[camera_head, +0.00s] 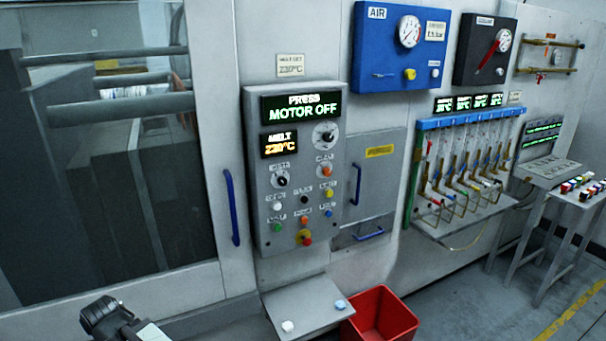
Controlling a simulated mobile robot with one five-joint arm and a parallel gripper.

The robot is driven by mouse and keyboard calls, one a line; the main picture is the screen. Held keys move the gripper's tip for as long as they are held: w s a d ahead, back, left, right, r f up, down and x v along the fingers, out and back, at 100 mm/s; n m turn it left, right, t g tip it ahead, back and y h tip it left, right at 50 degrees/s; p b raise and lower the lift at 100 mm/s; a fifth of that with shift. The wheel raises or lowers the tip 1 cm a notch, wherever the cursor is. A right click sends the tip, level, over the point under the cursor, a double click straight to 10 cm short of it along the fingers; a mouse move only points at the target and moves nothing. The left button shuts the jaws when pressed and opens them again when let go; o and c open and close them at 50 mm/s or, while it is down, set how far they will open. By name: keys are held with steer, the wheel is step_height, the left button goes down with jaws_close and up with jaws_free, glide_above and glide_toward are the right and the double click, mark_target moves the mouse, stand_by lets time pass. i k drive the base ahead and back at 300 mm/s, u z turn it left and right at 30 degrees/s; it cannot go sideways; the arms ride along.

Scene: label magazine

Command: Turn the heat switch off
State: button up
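The grey control panel (294,200) stands upright on the machine front, right of the large window. A small black rotary switch (282,181) with a light pointer sits at its left, below a small label that seems to read "HEATS". The exact setting of its pointer is too small to tell. The orange display (279,144) above it reads MELT 230°C. A dark part of my arm, seemingly my gripper (108,318), shows at the bottom left, well below and left of the panel and apart from it. Its fingers cannot be made out.
A larger black dial (325,134) and several coloured buttons crowd the panel. A blue handle (231,207) stands out to its left. Below, a grey shelf (308,302) juts out beside a red bin (382,314). Open floor lies at the lower right.

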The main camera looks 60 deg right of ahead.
mark_target(327, 172)
steer(key=z, duration=1.65)
